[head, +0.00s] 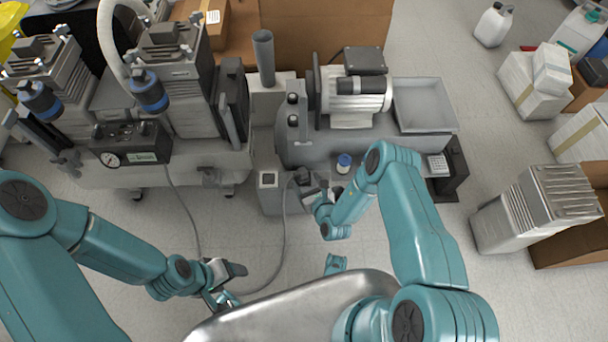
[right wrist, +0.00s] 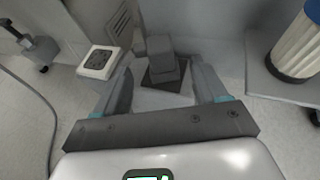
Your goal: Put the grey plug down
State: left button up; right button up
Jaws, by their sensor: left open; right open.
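The grey plug (right wrist: 161,58) is a dark blocky piece standing on a low light-grey surface between my right gripper's fingers in the right wrist view. In the head view the plug (head: 303,176) is small and partly hidden by that gripper. My right gripper (right wrist: 163,88) is open, with a finger on each side of the plug and a visible gap on both sides. It also shows in the head view (head: 314,196). My left gripper (head: 226,287) is open and empty, low over the floor at the lower left.
A pale square socket (right wrist: 100,61) lies just left of the plug; it also shows in the head view (head: 268,180). A grey cable (head: 283,240) loops across the floor. A white-and-blue cylinder (right wrist: 299,45) stands to the right. A metal tray (head: 290,318) is in front.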

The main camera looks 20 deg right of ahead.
jog(key=a+p+v, duration=0.1)
jog(key=p+v, duration=0.1)
jog(key=v, duration=0.6)
jog(key=s+a+r+n+g+y, duration=0.3)
jog(key=a+n+y, duration=0.1)
jog(key=a+y, duration=0.15)
jog(key=s+a+r+n+g+y, duration=0.25)
jog(key=a+r+y, duration=0.2)
jog(key=a, duration=0.25)
jog(key=s+a+r+n+g+y, duration=0.2)
jog(key=s+a+n+g, duration=0.1)
jog(key=s+n+g, duration=0.7)
jog(key=s+d+n+g+h, duration=0.3)
jog(key=s+d+n+h, duration=0.45)
jog(key=n, duration=0.25)
jog(key=w+d+r+n+t+h, duration=0.1)
jog(key=w+d+n+t, duration=0.2)
jog(key=w+n+t, duration=0.2)
jog(key=shift+w+d+r+n+h, duration=0.15)
jog(key=shift+w+r+n+h, duration=0.2)
jog(key=shift+w+n, duration=0.5)
